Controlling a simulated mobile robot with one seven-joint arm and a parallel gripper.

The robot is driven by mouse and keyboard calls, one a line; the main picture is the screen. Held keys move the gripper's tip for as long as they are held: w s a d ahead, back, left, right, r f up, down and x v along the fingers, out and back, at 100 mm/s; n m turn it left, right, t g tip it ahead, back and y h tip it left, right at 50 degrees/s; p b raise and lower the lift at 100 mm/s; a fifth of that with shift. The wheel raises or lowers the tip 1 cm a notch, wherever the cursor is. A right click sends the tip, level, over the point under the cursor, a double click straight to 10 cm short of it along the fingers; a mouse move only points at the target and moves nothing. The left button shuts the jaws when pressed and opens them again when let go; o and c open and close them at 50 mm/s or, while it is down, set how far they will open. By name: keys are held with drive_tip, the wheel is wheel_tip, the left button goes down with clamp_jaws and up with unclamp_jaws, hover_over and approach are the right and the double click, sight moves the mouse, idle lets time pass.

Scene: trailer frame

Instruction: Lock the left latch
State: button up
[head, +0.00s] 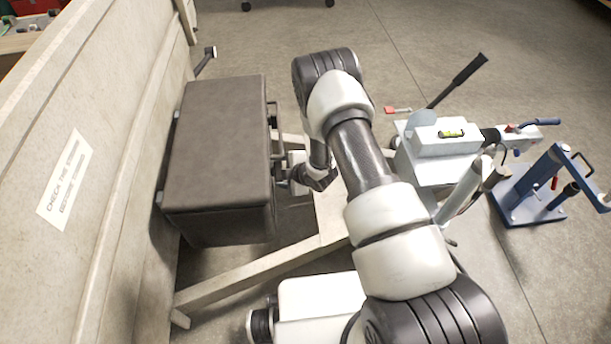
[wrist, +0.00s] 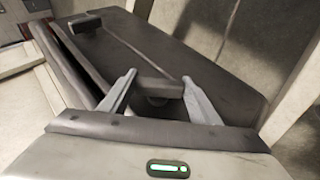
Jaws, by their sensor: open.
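The dark grey storage box (head: 215,150) is mounted on the trailer frame with its lid down; its dark surface (wrist: 215,80) fills much of the wrist view. My gripper (wrist: 160,76) is open beside the box. A dark latch (wrist: 155,89) lies between its two grey fingers, which stand apart on either side; I cannot see clear contact. A second dark latch (wrist: 84,23) is farther off at the upper left of the wrist view. In the head view the box's latch side is partly hidden, and my gripper (head: 285,180) is small beside it.
The trailer wall (head: 90,150) with a label rises left of the box. A pale frame beam (head: 245,272) runs below it. A white boxed unit with a lever (head: 445,140) and a blue stand (head: 530,200) are to the right. Open floor lies at the top.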

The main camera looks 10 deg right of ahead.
sight(279, 170)
drive_tip(key=v, duration=0.6)
drive_tip(key=shift+s+a+r+p, duration=0.1)
drive_tip(key=shift+a+r+p, duration=0.1)
drive_tip(key=shift+r+p, duration=0.15)
drive_tip(key=s+f+p+v, duration=0.1)
drive_tip(key=p+v, duration=0.5)
drive_tip(key=v, duration=0.7)
drive_tip(key=shift+s+p, duration=0.25)
drive_tip(key=shift+p, duration=0.1)
drive_tip(key=shift+b, duration=0.3)
drive_tip(key=shift+r, duration=0.1)
drive_tip(key=p+v, duration=0.1)
drive_tip(key=v, duration=1.6)
drive_tip(key=shift+s+p, duration=0.2)
drive_tip(key=shift+p, duration=0.2)
